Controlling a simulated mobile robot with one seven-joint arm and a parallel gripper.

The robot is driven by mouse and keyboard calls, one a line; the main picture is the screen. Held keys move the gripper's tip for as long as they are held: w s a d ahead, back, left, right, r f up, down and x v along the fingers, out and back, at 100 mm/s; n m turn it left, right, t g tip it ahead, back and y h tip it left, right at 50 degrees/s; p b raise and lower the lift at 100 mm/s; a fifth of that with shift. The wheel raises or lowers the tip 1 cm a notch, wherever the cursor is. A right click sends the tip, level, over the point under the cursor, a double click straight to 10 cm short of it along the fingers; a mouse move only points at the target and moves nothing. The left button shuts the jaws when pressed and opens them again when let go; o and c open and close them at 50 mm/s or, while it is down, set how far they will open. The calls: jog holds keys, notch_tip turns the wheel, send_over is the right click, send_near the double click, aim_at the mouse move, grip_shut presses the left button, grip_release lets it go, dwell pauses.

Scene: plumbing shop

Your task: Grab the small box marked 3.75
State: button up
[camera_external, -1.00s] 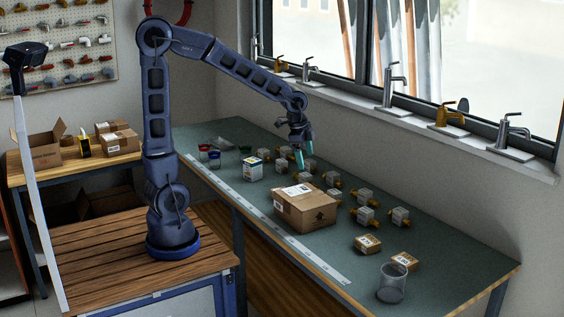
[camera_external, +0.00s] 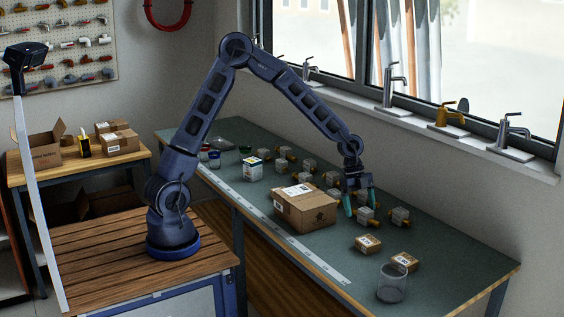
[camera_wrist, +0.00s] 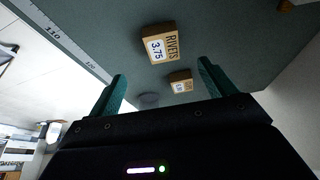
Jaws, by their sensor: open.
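The small brown box marked 3.75 (camera_wrist: 162,45) shows in the wrist view with "RIVETS" printed beside its white label. It appears to be the nearer small box (camera_external: 367,245) in the external view, lying on the green bench top. A second small box (camera_wrist: 180,83) lies beyond it; its label is too small to read. It also shows in the external view (camera_external: 404,261). My gripper (camera_external: 361,204) is open and empty above the bench, with teal fingers apart. It is behind and above the nearer small box, not touching it. The fingers also show in the wrist view (camera_wrist: 162,72).
A large carton (camera_external: 305,212) stands left of my gripper. Several valve fittings (camera_external: 365,216) stand around and beneath it. A clear glass (camera_external: 392,284) stands near the front small box. A ruler strip (camera_external: 290,238) runs along the bench edge. The bench's right end is clear.

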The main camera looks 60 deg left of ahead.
aim_at(368, 240)
jog(key=x, duration=1.1)
jog(key=shift+w+d, duration=0.25)
jog(key=shift+d, duration=0.2)
jog(key=shift+c, duration=0.4)
jog(key=c, duration=1)
